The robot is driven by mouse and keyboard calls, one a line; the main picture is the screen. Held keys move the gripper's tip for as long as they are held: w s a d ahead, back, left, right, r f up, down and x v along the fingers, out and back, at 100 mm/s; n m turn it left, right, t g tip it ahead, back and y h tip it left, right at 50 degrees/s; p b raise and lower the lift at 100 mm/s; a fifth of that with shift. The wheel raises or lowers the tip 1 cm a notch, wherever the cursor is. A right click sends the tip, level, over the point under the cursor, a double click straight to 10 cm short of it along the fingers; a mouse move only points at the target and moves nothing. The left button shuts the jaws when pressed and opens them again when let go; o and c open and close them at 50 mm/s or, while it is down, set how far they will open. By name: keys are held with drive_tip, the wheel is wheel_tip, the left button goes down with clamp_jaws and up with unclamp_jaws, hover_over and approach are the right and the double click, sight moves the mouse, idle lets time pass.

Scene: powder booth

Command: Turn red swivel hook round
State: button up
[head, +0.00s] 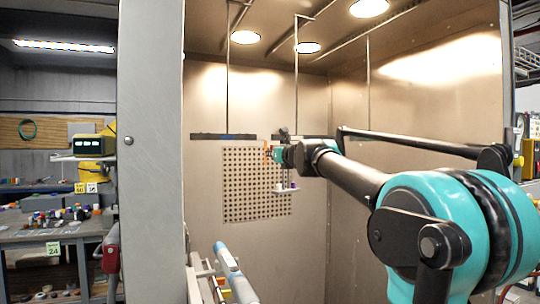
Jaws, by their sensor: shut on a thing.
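The red swivel hook (268,151) shows as a small red-orange piece near the top right of a perforated panel (245,185). My gripper (277,153) is at the far end of my outstretched arm, right at the hook. It is shut on the hook, as far as the small view shows. The fingers are tiny here and partly hidden by my wrist. The hook's exact facing cannot be told.
Thin rods (228,80) hang from the booth ceiling to a dark bar (222,136). A grey post (152,150) stands left of the booth opening. A cluttered workbench (60,237) is further left.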

drive_tip(key=shift+s+d, duration=0.75)
drive_tip(key=shift+d, duration=0.1)
drive_tip(key=shift+s+d, duration=0.2)
drive_tip(key=shift+d, duration=0.3)
drive_tip(key=shift+s+d, duration=0.2)
drive_tip(key=shift+d, duration=1.2)
drive_tip(key=shift+w+d, duration=0.2)
drive_tip(key=shift+d, duration=0.3)
drive_tip(key=shift+w+d, duration=0.15)
drive_tip(key=shift+d, duration=0.35)
drive_tip(key=shift+w+d, duration=0.6)
drive_tip(key=shift+d, duration=0.2)
drive_tip(key=shift+w+d, duration=0.45)
drive_tip(key=shift+w, duration=0.35)
drive_tip(key=shift+w+d, duration=0.25)
drive_tip(key=shift+w, duration=0.8)
drive_tip(key=shift+x, duration=1)
drive_tip(key=o, duration=0.8)
drive_tip(key=shift+d, duration=0.15)
drive_tip(key=shift+c, duration=0.2)
